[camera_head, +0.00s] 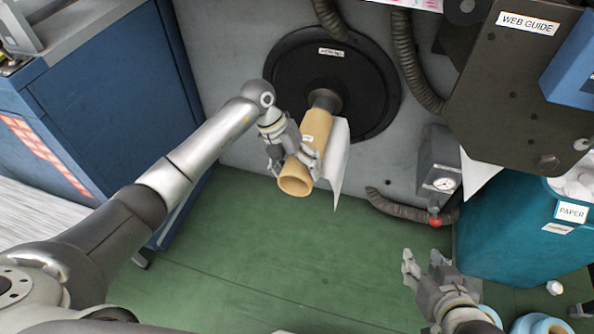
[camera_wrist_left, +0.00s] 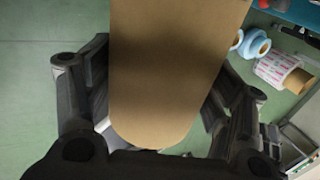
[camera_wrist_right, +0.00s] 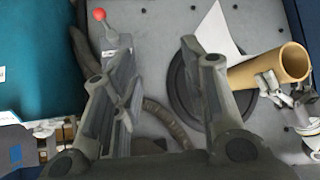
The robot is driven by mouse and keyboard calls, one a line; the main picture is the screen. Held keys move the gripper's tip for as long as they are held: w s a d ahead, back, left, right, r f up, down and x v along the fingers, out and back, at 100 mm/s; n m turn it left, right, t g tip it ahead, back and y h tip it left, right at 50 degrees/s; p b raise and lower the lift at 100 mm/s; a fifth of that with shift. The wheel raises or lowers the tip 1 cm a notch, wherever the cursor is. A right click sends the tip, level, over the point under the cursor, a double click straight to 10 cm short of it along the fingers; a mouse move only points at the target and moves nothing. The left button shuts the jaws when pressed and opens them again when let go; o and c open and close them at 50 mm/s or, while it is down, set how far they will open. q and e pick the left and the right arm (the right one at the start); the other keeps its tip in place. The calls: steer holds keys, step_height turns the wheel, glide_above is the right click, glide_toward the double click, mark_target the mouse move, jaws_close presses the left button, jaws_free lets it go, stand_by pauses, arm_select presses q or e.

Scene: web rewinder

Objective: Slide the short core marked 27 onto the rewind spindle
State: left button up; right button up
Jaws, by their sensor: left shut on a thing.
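A brown cardboard core (camera_head: 313,128) points at the dark round disc of the rewinder (camera_head: 283,77), tilted in the picture with its open near end low. A small white label on it is too small to read. My left gripper (camera_head: 292,160) is shut on the core near that open end; the core also fills the middle of the left wrist view (camera_wrist_left: 170,70). The dark spindle (camera_head: 325,98) shows between the core's far end and the disc. I cannot tell how much spindle lies inside the core. My right gripper (camera_head: 423,262) is open and empty, low on the right.
A white sheet (camera_head: 337,160) hangs beside the core. A pressure gauge (camera_head: 444,184) and hoses (camera_head: 405,55) sit on the machine wall at right. A teal bin (camera_head: 505,245) stands right, a blue cabinet (camera_head: 110,100) left. Green floor is clear between.

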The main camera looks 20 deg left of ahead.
arm_select(q)
steer(key=shift+w+b, duration=0.35)
steer(key=shift+w, duration=0.25)
steer(key=shift+w+b, duration=0.3)
steer(key=shift+w, duration=0.15)
steer(key=shift+w+b, duration=0.4)
steer(key=shift+w, duration=0.1)
steer(key=shift+w+b, duration=0.3)
steer(key=shift+w, duration=0.15)
arm_select(e)
steer(key=shift+w+a+r+t+y, duration=1.35)
steer(key=shift+w+r+t, duration=2.05)
steer(key=shift+r, duration=1.9)
arm_select(q)
steer(key=shift+w+b, duration=0.35)
steer(key=shift+w, duration=0.1)
steer(key=shift+w+d+b, duration=0.1)
steer(key=shift+w+b, duration=0.25)
steer(key=shift+w, duration=0.05)
steer(key=shift+w+b, duration=0.3)
steer(key=shift+w, duration=0.1)
steer(key=shift+w+b, duration=0.3)
steer(key=shift+w, duration=0.05)
arm_select(e)
steer(key=s+a+r+t+y, duration=0.1)
steer(key=s+r+t+y, duration=0.1)
steer(key=r+t, duration=0.5)
steer(key=shift+s+a+r+n, duration=0.25)
steer(key=shift+s+r, duration=0.3)
steer(key=shift+r, duration=1.55)
